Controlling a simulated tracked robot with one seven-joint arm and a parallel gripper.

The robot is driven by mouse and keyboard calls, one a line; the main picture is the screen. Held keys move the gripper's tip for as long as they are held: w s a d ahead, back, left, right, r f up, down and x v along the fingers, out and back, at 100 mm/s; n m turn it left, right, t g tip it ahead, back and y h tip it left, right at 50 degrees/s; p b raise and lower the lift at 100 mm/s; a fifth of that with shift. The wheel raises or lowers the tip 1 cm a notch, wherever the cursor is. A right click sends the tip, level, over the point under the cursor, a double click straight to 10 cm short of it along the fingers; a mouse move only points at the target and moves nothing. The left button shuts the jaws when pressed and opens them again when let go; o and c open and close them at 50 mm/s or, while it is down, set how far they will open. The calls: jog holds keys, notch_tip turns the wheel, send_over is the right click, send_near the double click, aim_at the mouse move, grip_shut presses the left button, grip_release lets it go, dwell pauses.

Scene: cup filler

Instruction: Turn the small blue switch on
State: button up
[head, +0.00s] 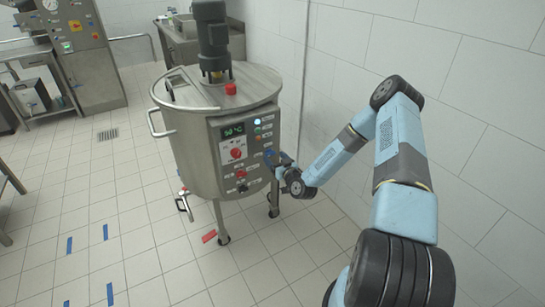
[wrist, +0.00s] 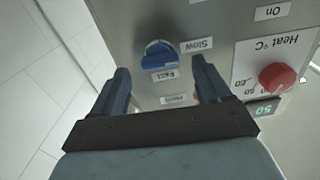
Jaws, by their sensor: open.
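A small blue switch (wrist: 157,55) sits on the grey control panel (wrist: 222,22) in the wrist view, with labels beside it that appear upside down, among them "Slow" and one that seems to read "Fast". My gripper (wrist: 161,72) is open, one finger to each side of the switch in the picture. The fingertips lie just short of the switch, and I cannot tell whether they touch it. In the head view my gripper (head: 279,160) is at the right edge of the panel, and the switch is hard to make out there.
A red heat knob (wrist: 277,77) and a green display (wrist: 262,109) are beside the right finger. The panel is on a steel vat (head: 187,140) with a motor (head: 211,38) on its lid. A tiled wall (head: 465,120) stands close on the right. The floor at left is mostly clear.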

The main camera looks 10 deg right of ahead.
aim_at(271, 154)
jog(key=shift+x, duration=1.4)
jog(key=c, duration=1)
jog(key=shift+c, duration=0.2)
